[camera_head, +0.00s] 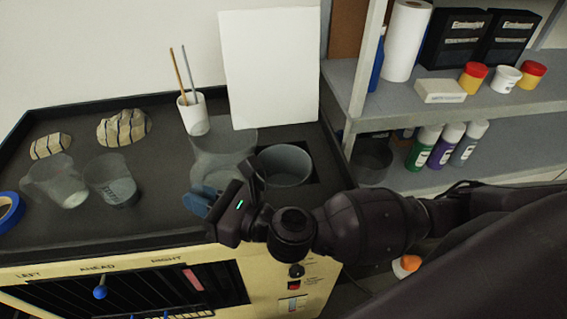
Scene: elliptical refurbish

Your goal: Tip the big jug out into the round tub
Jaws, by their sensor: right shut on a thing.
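The big jug (222,148) is a large see-through vessel near the middle of the dark worktop, and it looks roughly upright. The round tub (285,167) is grey and open-topped. It stands just right of the jug, on a dark square patch. My right gripper (201,202) has blue fingertips and is shut on the big jug at its near side. The gripper's body and wrist hide part of the grip and the near side of the tub. I cannot tell whether the jug's base touches the worktop, or what is inside it. My left gripper is not in view.
Two clear jugs (56,181) (111,181) stand on the left, with striped stones (123,127) behind and blue tape (9,210) at the edge. A white cup with sticks (193,113) and a white panel (270,70) stand behind. Shelves (470,105) with bottles stand right.

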